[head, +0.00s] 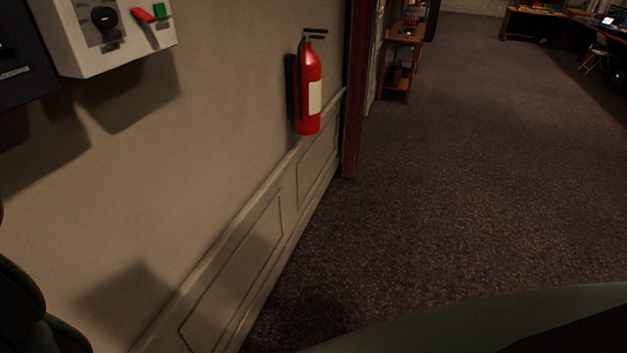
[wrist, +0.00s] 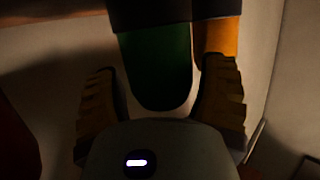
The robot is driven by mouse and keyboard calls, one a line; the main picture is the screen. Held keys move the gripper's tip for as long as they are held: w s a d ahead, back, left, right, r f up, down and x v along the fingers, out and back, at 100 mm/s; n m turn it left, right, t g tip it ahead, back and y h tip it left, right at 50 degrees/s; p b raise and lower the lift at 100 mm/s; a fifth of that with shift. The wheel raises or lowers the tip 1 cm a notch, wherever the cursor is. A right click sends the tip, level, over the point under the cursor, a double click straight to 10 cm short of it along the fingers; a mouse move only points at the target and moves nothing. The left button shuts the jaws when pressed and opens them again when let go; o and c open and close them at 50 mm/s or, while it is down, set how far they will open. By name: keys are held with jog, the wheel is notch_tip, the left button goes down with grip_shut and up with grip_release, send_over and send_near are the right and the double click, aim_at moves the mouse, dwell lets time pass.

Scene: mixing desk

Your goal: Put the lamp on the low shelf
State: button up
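An orange part (wrist: 222,36) shows beside the green one, and a dark band crosses above both. This may be the lamp; its full shape is cut off and dim. My gripper is not in the head view. A brown wooden shelf unit (head: 404,38) stands far off at the top middle, beyond the door frame; it has a low shelf (head: 397,88) near the floor.
A red fire extinguisher (head: 309,90) hangs on the left wall. A pale wall box (head: 112,35) with a red lever and green button is at upper left. A dark red door frame (head: 354,100) juts out. Carpet (head: 490,150) is open to the right; a desk (head: 545,25) stands far back.

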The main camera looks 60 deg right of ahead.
jog(key=shift+r+p, duration=0.25)
jog(key=shift+p, duration=0.05)
jog(key=shift+s+d+b, duration=0.2)
jog(key=shift+d+b, duration=0.1)
jog(key=shift+d, duration=0.25)
jog(key=b+v, duration=0.5)
jog(key=v, duration=0.6)
